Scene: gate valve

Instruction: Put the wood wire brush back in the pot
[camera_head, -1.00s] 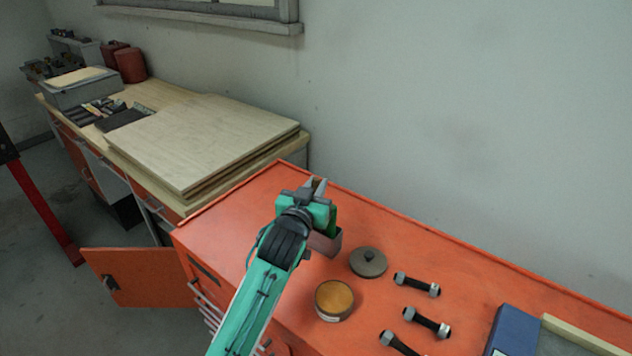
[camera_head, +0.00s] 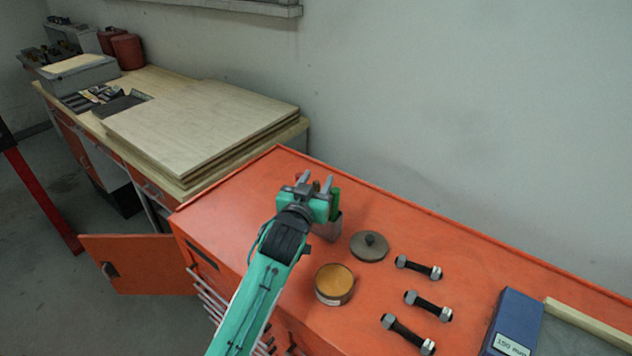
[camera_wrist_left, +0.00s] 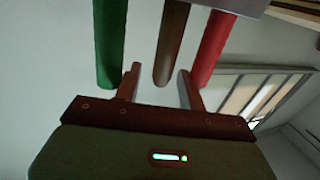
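A grey metal pot (camera_head: 329,231) stands on the orange cabinet top, partly hidden behind my left gripper (camera_head: 316,181). In the left wrist view, a green handle (camera_wrist_left: 109,45), a brown wooden handle (camera_wrist_left: 171,45) and a red handle (camera_wrist_left: 215,48) run side by side toward a grey edge of the pot (camera_wrist_left: 236,4). My left gripper (camera_wrist_left: 159,82) is open, its fingers on either side of the wooden handle's end with a visible gap. The green handle also shows in the head view (camera_head: 335,204). The brush's bristles are hidden. My right gripper is not in view.
Wooden boards (camera_head: 200,135) lie on the bench behind at left. A wall stands behind.

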